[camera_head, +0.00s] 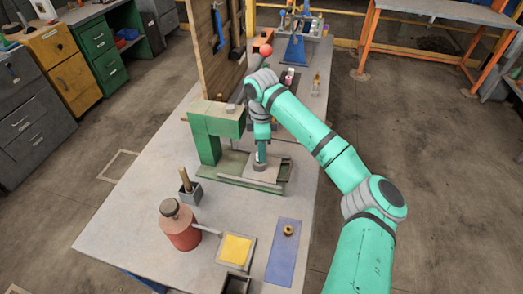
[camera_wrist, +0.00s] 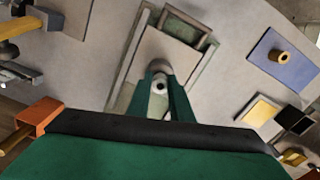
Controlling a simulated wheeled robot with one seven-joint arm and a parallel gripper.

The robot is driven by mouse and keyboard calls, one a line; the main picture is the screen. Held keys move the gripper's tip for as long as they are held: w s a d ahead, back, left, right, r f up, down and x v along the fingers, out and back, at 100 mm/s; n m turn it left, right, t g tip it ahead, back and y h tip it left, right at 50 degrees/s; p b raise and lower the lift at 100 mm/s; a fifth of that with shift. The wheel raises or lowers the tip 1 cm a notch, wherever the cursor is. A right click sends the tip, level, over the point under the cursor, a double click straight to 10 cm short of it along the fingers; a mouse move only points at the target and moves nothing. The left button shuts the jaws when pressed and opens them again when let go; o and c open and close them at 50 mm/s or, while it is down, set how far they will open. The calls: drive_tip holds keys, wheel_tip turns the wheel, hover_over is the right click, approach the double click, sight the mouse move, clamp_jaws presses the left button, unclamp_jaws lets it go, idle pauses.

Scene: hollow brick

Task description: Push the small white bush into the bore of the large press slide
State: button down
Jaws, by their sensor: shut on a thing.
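My gripper (camera_head: 260,158) points down over the base of the green press (camera_head: 215,122). In the wrist view its two green fingers (camera_wrist: 161,80) are shut on the small white bush (camera_wrist: 160,87), a pale ring with a dark hole. A pale grey plate (camera_head: 264,172) lies on the press base under the fingers and also shows in the wrist view (camera_wrist: 172,50). A rounded grey part (camera_wrist: 160,66) shows just beyond the fingertips. The fingers hide the bore, so I cannot tell whether the bush touches it or is inside it.
A blue mat (camera_head: 284,262) with a brass bush (camera_head: 288,231) lies at the front right. A yellow pad (camera_head: 236,249), a red can (camera_head: 178,225) and a small grey pot (camera_head: 190,193) stand at the front. A wooden tool board (camera_head: 212,50) rises behind the press.

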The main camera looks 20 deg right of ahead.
drive_tip(key=shift+f, duration=0.8)
drive_tip(key=c, duration=1.5)
unclamp_jaws()
drive_tip(key=shift+f, duration=0.1)
wheel_tip(320, 180, up, 7)
drive_tip(key=shift+w+r, duration=0.1)
drive_tip(key=shift+w, duration=0.05)
drive_tip(key=shift+r, duration=0.3)
drive_tip(key=shift+d, duration=0.1)
